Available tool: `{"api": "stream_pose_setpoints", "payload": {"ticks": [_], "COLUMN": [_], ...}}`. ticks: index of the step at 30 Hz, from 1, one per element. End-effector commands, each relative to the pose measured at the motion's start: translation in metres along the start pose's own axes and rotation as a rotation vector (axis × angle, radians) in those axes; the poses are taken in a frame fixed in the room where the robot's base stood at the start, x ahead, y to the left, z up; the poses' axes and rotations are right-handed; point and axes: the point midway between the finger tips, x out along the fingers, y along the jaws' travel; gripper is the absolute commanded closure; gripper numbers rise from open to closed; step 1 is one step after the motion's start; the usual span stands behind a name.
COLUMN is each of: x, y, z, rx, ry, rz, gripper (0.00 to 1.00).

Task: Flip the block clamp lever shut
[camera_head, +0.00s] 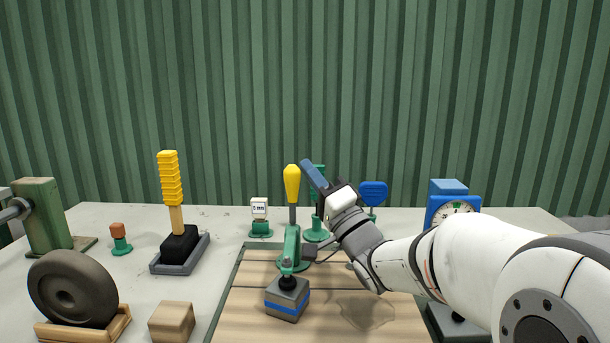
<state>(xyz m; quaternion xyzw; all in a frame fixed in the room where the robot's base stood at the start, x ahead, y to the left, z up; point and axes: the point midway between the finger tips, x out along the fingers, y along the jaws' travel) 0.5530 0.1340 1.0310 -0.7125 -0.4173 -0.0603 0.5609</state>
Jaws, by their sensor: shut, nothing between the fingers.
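The block clamp (291,246) has a green body on the wooden board. Its lever, with a yellow handle (292,182), stands upright. The clamp's black plunger tip (288,283) is at the top of a grey block with a blue band (287,300); I cannot tell whether they touch. My gripper (306,164) is shut and empty, its blue-grey fingers pointing up and left. The fingers are just right of the yellow handle in the picture, with a narrow gap between. My gripper hides part of a green stand behind it.
A wooden board (240,300) lies under the clamp. Left are a yellow-handled tool in a tray (168,268), a dark wheel (72,288) and a tan block (172,321). Behind are a small white sign (260,207) and a blue paddle (373,189). A blue gauge (449,188) stands right.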

Motion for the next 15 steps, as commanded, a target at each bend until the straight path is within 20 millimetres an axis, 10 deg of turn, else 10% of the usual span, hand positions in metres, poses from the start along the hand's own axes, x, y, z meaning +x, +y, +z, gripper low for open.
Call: {"api": "stream_pose_setpoints", "payload": {"ticks": [6, 15], "x": [0.01, -0.06], "y": [-0.003, -0.009], "z": [-0.032, -0.032], "rx": [-0.001, 0.0], "ry": [0.0, 0.001], "rz": [-0.002, 0.001], "gripper": [1.0, 1.0]}}
